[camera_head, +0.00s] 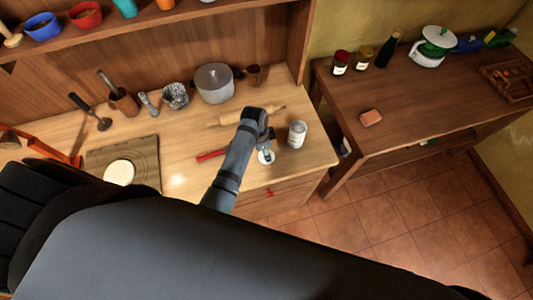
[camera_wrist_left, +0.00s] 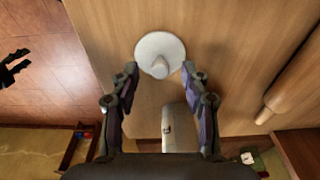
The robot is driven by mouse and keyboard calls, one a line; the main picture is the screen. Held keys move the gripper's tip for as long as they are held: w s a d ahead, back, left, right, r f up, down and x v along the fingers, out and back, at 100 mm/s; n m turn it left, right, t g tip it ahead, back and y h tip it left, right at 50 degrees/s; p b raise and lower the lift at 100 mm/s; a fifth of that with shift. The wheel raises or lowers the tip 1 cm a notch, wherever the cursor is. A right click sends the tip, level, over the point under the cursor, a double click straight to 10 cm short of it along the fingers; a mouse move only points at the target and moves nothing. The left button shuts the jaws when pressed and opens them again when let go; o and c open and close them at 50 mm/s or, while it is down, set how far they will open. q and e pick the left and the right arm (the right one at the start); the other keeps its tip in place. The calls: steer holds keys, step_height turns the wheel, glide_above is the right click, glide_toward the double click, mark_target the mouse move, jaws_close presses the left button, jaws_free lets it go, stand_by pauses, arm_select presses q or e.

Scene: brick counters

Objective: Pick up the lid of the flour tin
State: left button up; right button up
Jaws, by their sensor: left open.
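The white round lid (camera_head: 266,158) with a knob on top lies on the wooden counter near its front edge. In the left wrist view the lid (camera_wrist_left: 160,50) shows knob up. The flour tin (camera_head: 297,136), a pale cylinder, stands upright to the right of the lid; it also shows in the left wrist view (camera_wrist_left: 176,125). My left gripper (camera_wrist_left: 160,70) is open above the lid, its two fingertips at either side of the lid's near part, holding nothing. A dark jaw-like shape at the left edge of that view seems to be my right gripper (camera_wrist_left: 14,65), over the floor.
A rolling pin (camera_head: 245,116) lies behind the lid, and a red-handled tool (camera_head: 211,156) lies to its left. A grey pot (camera_head: 214,83) stands farther back. A board with a pale round (camera_head: 119,172) lies at left. A second counter (camera_head: 430,95) stands at right across a gap.

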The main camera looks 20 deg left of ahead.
arm_select(q)
steer(key=shift+f, duration=0.7)
jaws_close()
